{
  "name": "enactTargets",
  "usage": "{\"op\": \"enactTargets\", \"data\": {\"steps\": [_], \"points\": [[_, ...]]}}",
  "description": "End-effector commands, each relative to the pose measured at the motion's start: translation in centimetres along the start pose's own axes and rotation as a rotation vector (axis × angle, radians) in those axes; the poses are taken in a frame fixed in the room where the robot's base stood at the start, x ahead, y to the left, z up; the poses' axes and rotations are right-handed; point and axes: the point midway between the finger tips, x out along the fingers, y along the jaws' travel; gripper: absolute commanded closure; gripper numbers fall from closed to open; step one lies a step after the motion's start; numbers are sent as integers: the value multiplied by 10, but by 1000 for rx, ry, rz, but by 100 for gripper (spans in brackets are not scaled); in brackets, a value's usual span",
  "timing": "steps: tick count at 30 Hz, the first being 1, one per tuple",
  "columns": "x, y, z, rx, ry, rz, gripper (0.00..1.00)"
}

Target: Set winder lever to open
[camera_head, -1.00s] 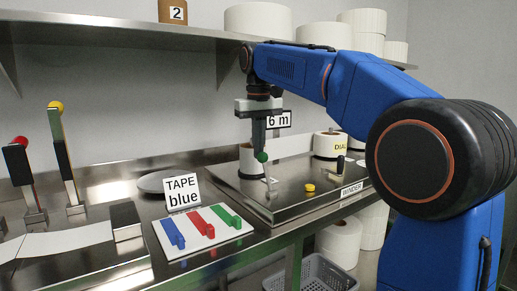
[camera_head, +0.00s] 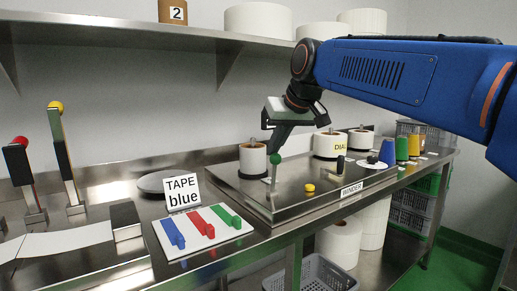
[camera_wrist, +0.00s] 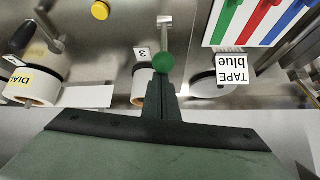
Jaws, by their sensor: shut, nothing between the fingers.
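The winder lever is a thin metal stalk with a green ball knob (camera_head: 275,158), standing nearly upright on the metal winder box (camera_head: 298,201) behind the WINDER label (camera_head: 351,190). My gripper (camera_head: 273,149) is shut and tilted, its fingertips just above and against or very close to the green knob; contact is not certain. The wrist view shows the knob (camera_wrist: 163,63) directly beyond the tips of my closed fingers (camera_wrist: 161,86), with the stalk running away behind it. The knob is not between the fingers.
A yellow button (camera_head: 309,187) and a black-handled part (camera_head: 340,164) sit right of the lever on the winder box. Paper rolls (camera_head: 253,160) stand behind.

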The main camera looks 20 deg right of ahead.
Motion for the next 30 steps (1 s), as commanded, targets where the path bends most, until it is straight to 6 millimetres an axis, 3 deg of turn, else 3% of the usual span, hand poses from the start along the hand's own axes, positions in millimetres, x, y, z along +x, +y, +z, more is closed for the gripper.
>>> {"op": "enactTargets", "data": {"steps": [11, 30], "points": [[-17, 7, 28, 16, 213, -37, 100], [-21, 10, 45, 12, 199, -38, 100]]}}
